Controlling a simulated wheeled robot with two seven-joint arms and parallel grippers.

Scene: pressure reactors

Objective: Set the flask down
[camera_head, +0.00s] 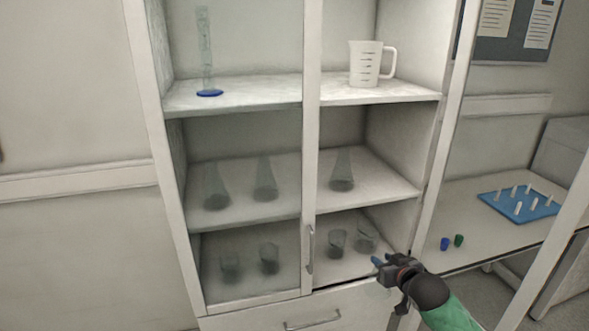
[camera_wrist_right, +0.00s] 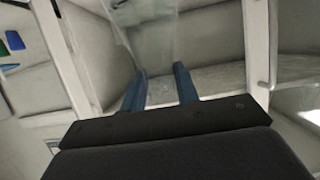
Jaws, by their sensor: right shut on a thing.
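My right gripper (camera_head: 376,262) is at the front right of the cabinet's lowest shelf. In the wrist view its two blue fingers (camera_wrist_right: 160,82) are shut on a clear glass flask (camera_wrist_right: 150,42), which shows as a faint see-through shape between and beyond them. In the head view a clear glass vessel (camera_head: 365,236) shows just beyond the fingertips, over the lower right compartment. It is too faint to tell whether its base touches the shelf (camera_head: 345,265). My left gripper is in neither view.
Another glass vessel (camera_head: 337,241) stands close to the left. The middle shelf (camera_head: 300,200) holds flasks, including one (camera_head: 342,172) on the right. A white jug (camera_head: 366,64) stands above. The cabinet's centre post (camera_head: 311,150) divides the compartments. A blue rack (camera_head: 520,205) sits on the right-hand bench.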

